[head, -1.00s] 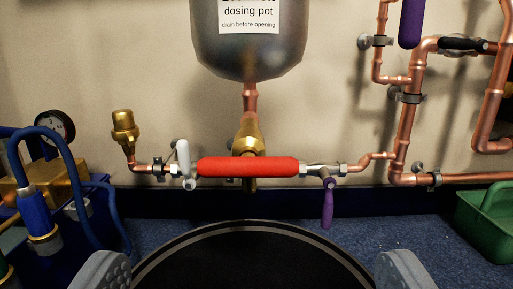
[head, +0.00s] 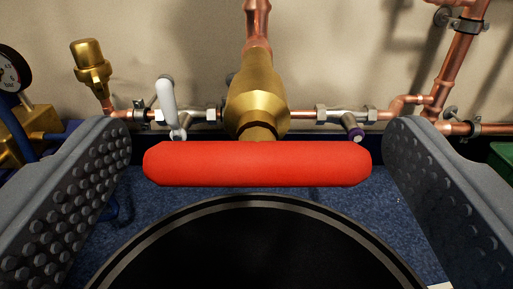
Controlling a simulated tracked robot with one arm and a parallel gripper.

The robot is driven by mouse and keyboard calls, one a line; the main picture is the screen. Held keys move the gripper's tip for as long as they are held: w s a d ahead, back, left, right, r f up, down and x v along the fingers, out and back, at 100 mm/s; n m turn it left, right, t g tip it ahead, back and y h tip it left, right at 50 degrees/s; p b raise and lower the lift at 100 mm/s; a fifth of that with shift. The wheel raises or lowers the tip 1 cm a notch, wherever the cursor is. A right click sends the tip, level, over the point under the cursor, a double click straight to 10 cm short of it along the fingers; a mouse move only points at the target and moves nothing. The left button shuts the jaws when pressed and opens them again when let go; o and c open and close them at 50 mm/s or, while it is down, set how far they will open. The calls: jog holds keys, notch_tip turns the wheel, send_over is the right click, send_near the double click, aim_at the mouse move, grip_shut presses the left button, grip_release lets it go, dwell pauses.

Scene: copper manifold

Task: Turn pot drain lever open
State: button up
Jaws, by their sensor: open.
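The pot drain lever is a thick red handle (head: 257,164), lying crosswise in front of the brass valve body (head: 257,100). The valve sits under a vertical copper pipe (head: 257,22); the dosing pot is out of view now. My gripper (head: 258,138) is open, with one grey studded finger left of the handle and the other right of it. Gaps show between both handle ends and the fingers; no contact shows.
A grey-white lever (head: 166,100) stands upright on the left branch. A purple-ended lever (head: 355,134) is on the right branch. A brass fitting (head: 91,65) and gauge (head: 10,72) are at left.

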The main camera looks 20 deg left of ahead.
jog(key=c, duration=1)
jog(key=shift+n+p, duration=0.3)
jog(key=shift+p, duration=0.05)
jog(key=shift+r+n+p, duration=0.15)
jog(key=shift+n+p, duration=0.5)
jog(key=shift+n, duration=0.35)
jog(key=n, duration=0.2)
jog(key=shift+a+n, duration=0.15)
jog(key=shift+n, duration=0.15)
jog(key=n, duration=0.3)
jog(key=shift+a+f+n, duration=0.1)
jog(key=shift+f+n, duration=0.15)
jog(key=shift+n, duration=0.05)
jog(key=n, duration=0.4)
jog(key=shift+s+a+f+n+b, duration=0.1)
jog(key=shift+f+n+b, duration=0.05)
jog(key=shift+n+b, duration=0.2)
jog(key=shift+f+n+b, duration=0.15)
jog(key=shift+n+b, duration=0.25)
jog(key=shift+n, duration=1.85)
jog(key=shift+s+a, duration=0.1)
